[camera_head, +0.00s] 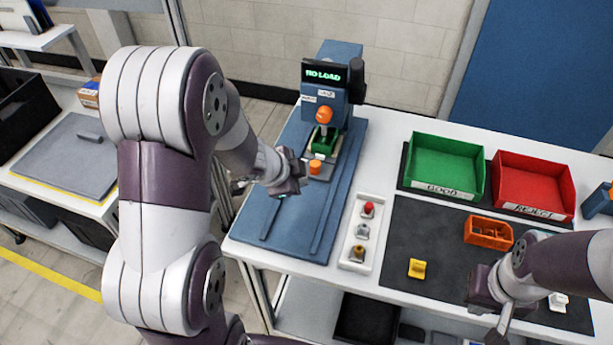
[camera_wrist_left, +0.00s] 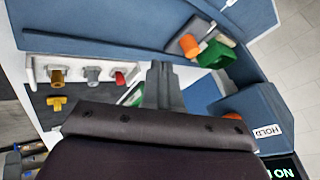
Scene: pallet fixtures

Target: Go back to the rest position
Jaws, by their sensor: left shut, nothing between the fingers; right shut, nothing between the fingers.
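My left gripper (camera_head: 283,184) is shut and empty. It hangs over the blue base plate (camera_head: 290,222) of the press-like test station (camera_head: 329,98), just left of the station's orange knob. In the left wrist view its grey fingers (camera_wrist_left: 164,86) are together, with nothing between them. My right gripper (camera_head: 500,325) is low at the right, over the front edge of the dark mat. It is shut, its fingertips are partly cut off by the frame's lower edge, and I see nothing held in it.
The station's display reads NO LOAD. A white holder (camera_head: 347,250) carries red, grey and yellow-topped parts. A yellow part (camera_head: 417,268) lies on the dark mat (camera_head: 405,225). Behind are a green bin (camera_head: 444,158), a red bin (camera_head: 534,180) and an orange tray (camera_head: 488,234).

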